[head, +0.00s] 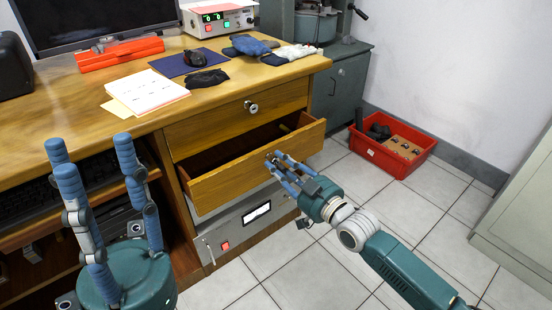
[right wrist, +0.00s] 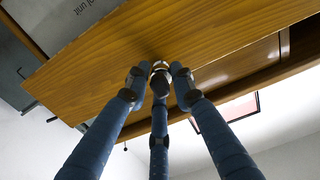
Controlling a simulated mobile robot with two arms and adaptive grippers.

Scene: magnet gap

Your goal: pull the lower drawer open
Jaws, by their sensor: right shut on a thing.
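The lower drawer (head: 228,184) is a wooden drawer under the desk top. It stands partly open, and its dark inside shows behind the front panel. My right gripper (head: 274,160) is at the drawer front, its blue fingers closed around the round metal knob. The right wrist view shows the fingertips (right wrist: 158,82) closed around the knob (right wrist: 160,68) on the drawer front (right wrist: 105,70). The knob is mostly hidden by the fingers in the head view. My left gripper (head: 90,152) is open and empty, fingers pointing up, in front of the desk's left part.
The upper drawer (head: 205,132) is shut, with its own knob (head: 251,107). A panel with a red switch (head: 225,246) sits below the lower drawer. A red crate (head: 392,152) stands on the tiled floor to the right. The floor in front is otherwise clear.

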